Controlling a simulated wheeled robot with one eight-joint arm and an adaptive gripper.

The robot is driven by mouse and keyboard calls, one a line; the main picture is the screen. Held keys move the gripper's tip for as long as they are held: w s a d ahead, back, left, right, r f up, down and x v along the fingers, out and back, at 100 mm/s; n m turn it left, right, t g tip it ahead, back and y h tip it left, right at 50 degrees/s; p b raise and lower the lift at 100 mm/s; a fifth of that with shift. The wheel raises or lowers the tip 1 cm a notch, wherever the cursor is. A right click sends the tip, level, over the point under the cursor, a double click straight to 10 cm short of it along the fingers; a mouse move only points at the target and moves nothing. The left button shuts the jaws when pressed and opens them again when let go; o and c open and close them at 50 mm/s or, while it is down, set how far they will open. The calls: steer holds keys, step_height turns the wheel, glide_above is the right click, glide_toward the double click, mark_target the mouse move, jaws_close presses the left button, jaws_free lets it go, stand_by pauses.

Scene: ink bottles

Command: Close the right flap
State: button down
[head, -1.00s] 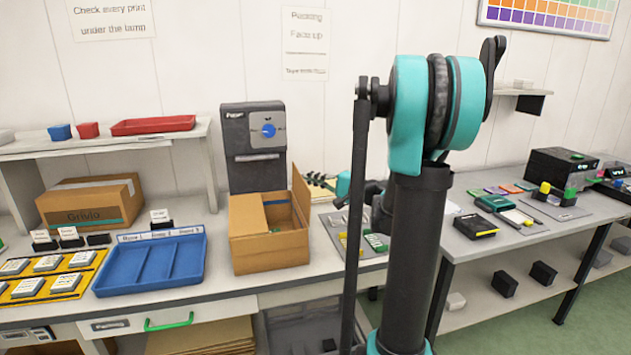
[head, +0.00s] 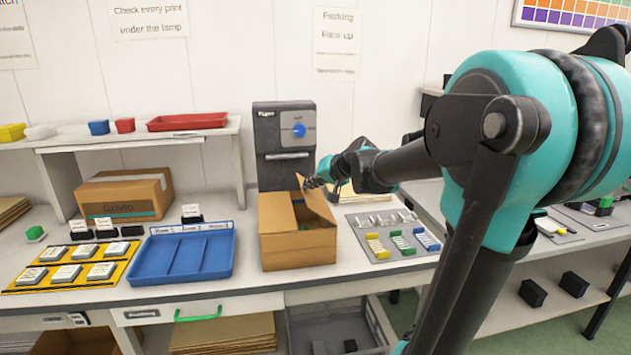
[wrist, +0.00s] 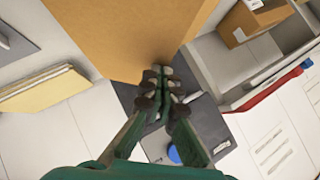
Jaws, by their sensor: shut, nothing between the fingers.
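The open cardboard box (head: 297,249) stands on the bench in the head view. Its right flap (head: 318,203) is raised and leans inward over the opening. The left flap (head: 274,213) lies folded down over the left part of the box. My gripper (head: 314,183) is shut and empty, at the upper outer side of the right flap. In the wrist view, the shut fingertips (wrist: 160,85) are at the edge of a large cardboard face (wrist: 125,35), seemingly the right flap. I cannot tell whether they touch it.
A dark machine with a blue knob (head: 284,146) stands just behind the box. A blue tray (head: 182,279) is to its left, and a grey mat with small coloured items (head: 380,256) to its right. A closed carton (head: 125,195) sits further left under the shelf.

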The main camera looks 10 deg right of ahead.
steer(key=shift+s+a+f+n+h, duration=0.1)
steer(key=shift+a+f+n+h, duration=0.7)
steer(key=shift+a+f+h, duration=0.3)
steer(key=shift+a+f, duration=0.7)
steer(key=shift+f, duration=0.4)
steer(key=shift+r, duration=0.2)
